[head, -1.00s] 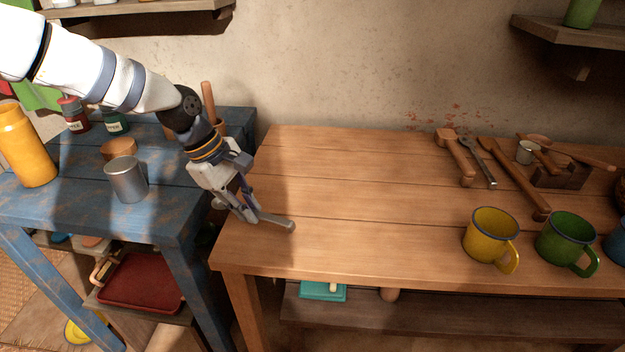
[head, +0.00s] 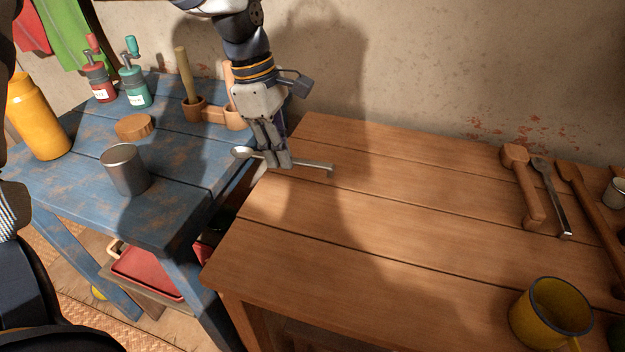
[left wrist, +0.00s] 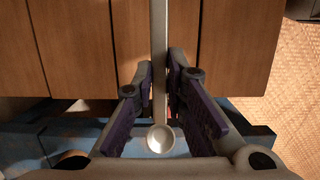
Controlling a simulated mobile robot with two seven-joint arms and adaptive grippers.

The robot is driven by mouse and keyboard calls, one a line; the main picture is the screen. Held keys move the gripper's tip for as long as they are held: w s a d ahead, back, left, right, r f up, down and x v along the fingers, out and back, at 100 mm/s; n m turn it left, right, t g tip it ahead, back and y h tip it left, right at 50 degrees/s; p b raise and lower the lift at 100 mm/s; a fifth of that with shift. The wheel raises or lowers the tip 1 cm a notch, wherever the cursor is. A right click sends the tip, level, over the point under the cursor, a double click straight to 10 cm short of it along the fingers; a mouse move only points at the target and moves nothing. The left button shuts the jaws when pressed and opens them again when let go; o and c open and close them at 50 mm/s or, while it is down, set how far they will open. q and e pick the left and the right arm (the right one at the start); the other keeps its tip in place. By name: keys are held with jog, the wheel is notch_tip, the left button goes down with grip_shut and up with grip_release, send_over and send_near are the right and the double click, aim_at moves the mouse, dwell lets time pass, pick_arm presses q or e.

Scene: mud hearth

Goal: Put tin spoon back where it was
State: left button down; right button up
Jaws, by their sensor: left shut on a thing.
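My left gripper (head: 272,152) is shut on the tin spoon (head: 318,166) and points down near the left edge of the wooden table. The spoon lies about level, with its small round bowl to the left and its handle reaching right over the tabletop. It looks held above the wood, though the exact gap is hard to judge. In the left wrist view, the spoon's bowl (left wrist: 160,139) is near the palm side and its handle runs up between the fingers (left wrist: 160,85). My right gripper is not in view.
The blue table (head: 186,160) at left holds a tin cup (head: 125,169), yellow bottle (head: 37,118), wooden lid (head: 134,126), mortars and two grinders. At right on the wooden table (head: 350,265) are a mallet (head: 524,185), metal utensil (head: 553,197) and yellow mug (head: 550,315). Its middle is clear.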

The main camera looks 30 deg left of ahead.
pick_arm(q)
jog(key=b, duration=0.1)
send_over(314, 194)
jog(key=s+a, duration=0.1)
jog(key=x, duration=0.2)
jog(key=a+x, duration=0.1)
jog(key=x, duration=0.3)
jog(key=shift+s+a+f, duration=0.15)
jog(key=shift+s+f, duration=0.05)
jog(key=shift+s, duration=0.1)
jog(key=shift+w+f, duration=0.15)
jog(key=shift+w, duration=0.05)
jog(key=b+x, duration=0.1)
jog(key=x, duration=0.2)
jog(key=shift+w+f, duration=0.15)
jog(key=shift+f, duration=0.2)
jog(key=shift+w+a+r, duration=0.1)
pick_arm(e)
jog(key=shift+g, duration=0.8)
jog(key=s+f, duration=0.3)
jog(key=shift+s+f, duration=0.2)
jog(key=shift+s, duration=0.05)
pick_arm(q)
jog(key=c, duration=1.6)
grip_release()
jog(key=shift+c, duration=0.2)
